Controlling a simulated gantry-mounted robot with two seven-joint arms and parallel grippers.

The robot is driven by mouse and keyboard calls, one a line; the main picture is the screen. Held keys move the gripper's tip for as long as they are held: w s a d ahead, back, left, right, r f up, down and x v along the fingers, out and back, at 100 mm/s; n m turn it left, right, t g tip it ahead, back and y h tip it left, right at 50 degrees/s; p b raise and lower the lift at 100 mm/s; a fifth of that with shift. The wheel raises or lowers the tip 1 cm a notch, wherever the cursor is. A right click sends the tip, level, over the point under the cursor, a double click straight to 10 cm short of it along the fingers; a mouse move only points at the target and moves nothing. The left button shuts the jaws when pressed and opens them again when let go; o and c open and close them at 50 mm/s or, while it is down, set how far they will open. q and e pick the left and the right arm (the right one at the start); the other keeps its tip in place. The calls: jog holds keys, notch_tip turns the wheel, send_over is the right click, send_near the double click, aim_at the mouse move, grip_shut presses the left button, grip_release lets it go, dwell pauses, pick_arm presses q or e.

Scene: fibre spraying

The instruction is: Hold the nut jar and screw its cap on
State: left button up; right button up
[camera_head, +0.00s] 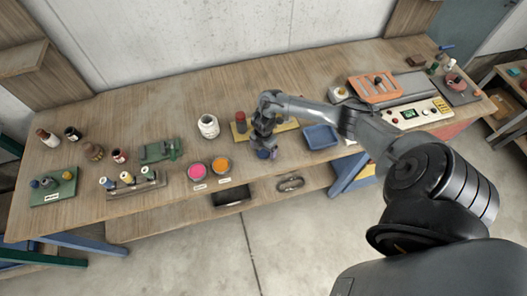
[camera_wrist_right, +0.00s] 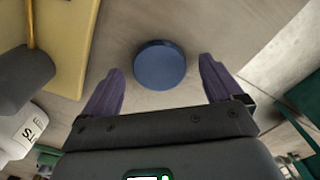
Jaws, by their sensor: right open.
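A round blue cap (camera_wrist_right: 160,64) lies on the wooden bench, seen from above in the right wrist view. My right gripper (camera_wrist_right: 162,88) is open, with its two purple fingers on either side of the cap's near edge and apart from it. In the head view my right gripper (camera_head: 266,150) is low over the bench's front edge and mostly covers the cap. A white jar (camera_head: 208,126) stands upright to its left; I cannot tell if this is the nut jar. My left gripper is not in view.
A yellow board (camera_head: 285,126) with a dark red container (camera_head: 240,122) lies behind my right gripper. A blue tray (camera_head: 320,136) is to its right. Pink (camera_head: 198,172) and orange (camera_head: 220,166) pots stand to its left. Bare bench lies behind the white jar.

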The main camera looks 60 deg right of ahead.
jog(key=shift+f, duration=0.3)
jog(key=c, duration=1.1)
jog(key=shift+r, duration=0.1)
jog(key=shift+r, duration=0.45)
jog(key=r, duration=0.3)
jog(key=shift+s+d+r, duration=0.2)
jog(key=shift+s+d, duration=0.1)
jog(key=shift+d, duration=0.05)
jog(key=s+d+r, duration=0.6)
jog(key=s, duration=0.2)
jog(key=shift+s+d+r, duration=0.25)
jog(key=shift+d, duration=0.05)
